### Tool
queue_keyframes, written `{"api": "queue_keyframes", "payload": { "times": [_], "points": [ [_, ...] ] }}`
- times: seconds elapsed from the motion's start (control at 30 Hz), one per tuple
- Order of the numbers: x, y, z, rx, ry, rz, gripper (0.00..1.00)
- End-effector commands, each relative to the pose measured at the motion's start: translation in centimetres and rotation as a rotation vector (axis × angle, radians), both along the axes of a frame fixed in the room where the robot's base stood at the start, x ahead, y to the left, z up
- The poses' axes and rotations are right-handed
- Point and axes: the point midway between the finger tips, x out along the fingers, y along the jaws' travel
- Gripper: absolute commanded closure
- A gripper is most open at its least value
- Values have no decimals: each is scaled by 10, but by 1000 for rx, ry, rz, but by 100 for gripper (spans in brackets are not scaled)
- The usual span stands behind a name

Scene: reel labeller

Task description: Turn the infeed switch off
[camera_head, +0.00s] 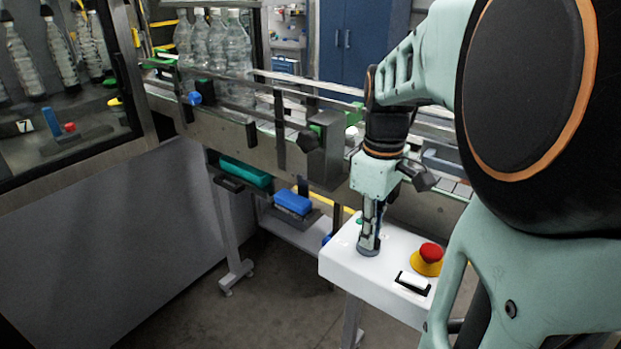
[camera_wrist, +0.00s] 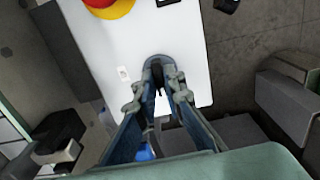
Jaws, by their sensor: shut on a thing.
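The white control box (camera_head: 345,275) stands in front of the conveyor, and its top fills the middle of the wrist view (camera_wrist: 130,45). My gripper (camera_head: 369,240) points straight down onto the box top near its left end. In the wrist view, the two fingers of my gripper (camera_wrist: 159,82) are closed around a small dark knob (camera_wrist: 157,78), which I take to be the infeed switch. In the head view the fingers hide the knob. Which way the knob is turned cannot be told. A small white label (camera_wrist: 123,73) lies beside it on the panel.
A red emergency stop on a yellow base (camera_head: 429,254) and a black-framed white rocker (camera_head: 412,283) sit to the right on the same box. The conveyor (camera_head: 255,130) carries clear bottles (camera_head: 238,60) behind. Blue (camera_head: 293,203) and green (camera_head: 246,172) bins lie below it.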

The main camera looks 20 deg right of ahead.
Motion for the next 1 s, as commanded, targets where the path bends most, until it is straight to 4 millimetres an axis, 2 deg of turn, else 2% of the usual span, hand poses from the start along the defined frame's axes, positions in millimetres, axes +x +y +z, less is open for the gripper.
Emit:
{"api": "queue_keyframes", "payload": {
  "times": [0.47,0.5,0.63,1.0],
  "points": [
    [1,0,1,-1,-6,15,100],
    [2,0,1,-1,-6,15,88],
    [1,0,1,0,-4,14,73],
    [1,0,6,-1,-3,13,73]
  ]
}}
